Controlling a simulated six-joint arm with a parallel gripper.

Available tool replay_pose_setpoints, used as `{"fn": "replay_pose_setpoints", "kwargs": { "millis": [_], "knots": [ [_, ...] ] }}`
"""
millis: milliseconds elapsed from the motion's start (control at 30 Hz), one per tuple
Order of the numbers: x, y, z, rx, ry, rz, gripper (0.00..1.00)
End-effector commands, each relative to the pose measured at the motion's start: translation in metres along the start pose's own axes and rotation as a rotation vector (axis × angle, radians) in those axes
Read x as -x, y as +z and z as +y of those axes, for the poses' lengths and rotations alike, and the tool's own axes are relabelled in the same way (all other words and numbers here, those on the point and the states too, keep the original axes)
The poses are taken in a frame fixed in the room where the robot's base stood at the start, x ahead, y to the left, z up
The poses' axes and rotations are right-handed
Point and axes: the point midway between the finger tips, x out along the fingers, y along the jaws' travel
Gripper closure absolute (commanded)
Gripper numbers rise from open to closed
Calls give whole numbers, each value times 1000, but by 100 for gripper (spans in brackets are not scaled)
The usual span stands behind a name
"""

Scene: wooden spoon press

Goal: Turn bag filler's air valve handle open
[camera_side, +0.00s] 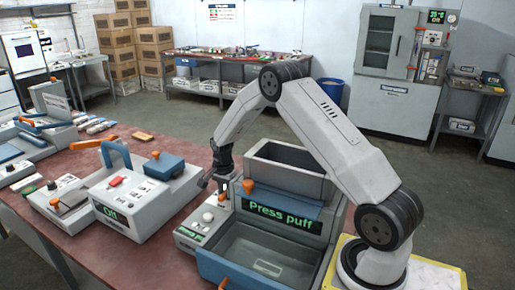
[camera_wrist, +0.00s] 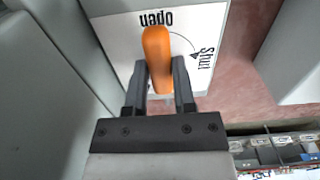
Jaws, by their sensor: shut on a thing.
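In the wrist view, the orange valve handle (camera_wrist: 157,58) sits on a white plate (camera_wrist: 118,48) printed "open" and "Shut" with a curved arrow. My gripper (camera_wrist: 160,80) has its two dark fingers closed on the handle, one on each side. The handle's far end points at the "open" label. In the side view, the bag filler (camera_side: 222,255) is a grey machine with a green display (camera_side: 280,218) reading "Press puff". My gripper is at its left side (camera_side: 215,182), and I cannot make out the held handle there.
Left of the filler, a grey machine (camera_side: 125,200) with a blue handle and a display reading "Off" stands on the red-brown bench (camera_side: 85,160). The filler's open hopper (camera_side: 290,155) rises close to my arm. Small loose items lie at the bench's left.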

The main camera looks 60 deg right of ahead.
Motion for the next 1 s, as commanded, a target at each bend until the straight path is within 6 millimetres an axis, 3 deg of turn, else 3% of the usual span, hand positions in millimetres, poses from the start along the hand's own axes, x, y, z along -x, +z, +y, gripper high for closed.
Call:
{"fn": "replay_pose_setpoints", "kwargs": {
  "millis": [67,100,200,667,1000],
  "knots": [
    [1,0,0,3,0,2,100],
    [1,0,0,3,0,2,58],
    [1,0,0,2,0,2,32],
    [6,0,0,0,0,1,32],
    [42,0,-1,1,-3,2,32]
  ]
}}
